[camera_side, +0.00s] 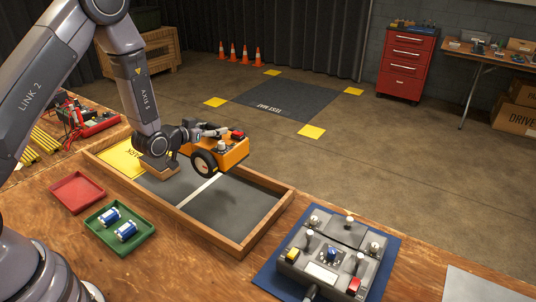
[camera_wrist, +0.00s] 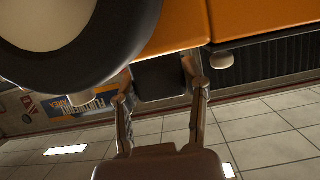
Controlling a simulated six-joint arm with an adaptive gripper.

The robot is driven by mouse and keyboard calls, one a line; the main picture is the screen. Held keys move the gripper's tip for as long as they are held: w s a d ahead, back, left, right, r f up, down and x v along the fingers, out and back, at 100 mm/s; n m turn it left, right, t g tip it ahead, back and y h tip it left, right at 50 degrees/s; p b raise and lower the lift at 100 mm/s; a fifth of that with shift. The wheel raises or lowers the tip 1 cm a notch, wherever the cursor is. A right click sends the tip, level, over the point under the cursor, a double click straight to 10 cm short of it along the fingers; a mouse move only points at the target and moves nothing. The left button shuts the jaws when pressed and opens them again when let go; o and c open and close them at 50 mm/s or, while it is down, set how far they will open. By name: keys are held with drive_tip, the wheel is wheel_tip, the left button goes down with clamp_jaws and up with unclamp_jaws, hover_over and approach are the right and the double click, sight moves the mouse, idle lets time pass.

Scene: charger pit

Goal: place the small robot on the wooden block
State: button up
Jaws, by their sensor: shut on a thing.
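The small robot (camera_side: 228,153), an orange body with black-tyred wheels, is held over the framed pit in the side view. In the wrist view its orange body (camera_wrist: 270,22) and a large wheel fill the top. My gripper (camera_side: 207,132) is shut on the small robot; in the wrist view its fingers (camera_wrist: 160,84) stand either side of a dark part of it. The wooden block (camera_side: 160,170) lies in the pit to the left of the small robot, partly hidden by my arm. The small robot looks raised above the pit floor.
The pit has a wooden rim (camera_side: 262,232), a grey floor with a white line and a yellow area (camera_side: 122,158). A red tray (camera_side: 77,192) and a green tray (camera_side: 120,241) with blue-white cells stand at left. A grey control box (camera_side: 330,258) stands at right.

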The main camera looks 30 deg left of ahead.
drive_tip(key=a, duration=0.4)
drive_tip(key=a+r, duration=0.1)
drive_tip(key=a, duration=0.6)
drive_tip(key=shift+s+a+r, duration=0.15)
drive_tip(key=shift+a+r, duration=0.05)
drive_tip(key=shift+a, duration=0.15)
drive_tip(key=s+a, duration=0.3)
drive_tip(key=a, duration=0.5)
wheel_tip(320, 180, down, 8)
drive_tip(key=shift+a+r, duration=0.2)
drive_tip(key=shift+f, duration=0.15)
drive_tip(key=o, duration=1.2)
drive_tip(key=shift+f, duration=0.2)
drive_tip(key=shift+r, duration=0.1)
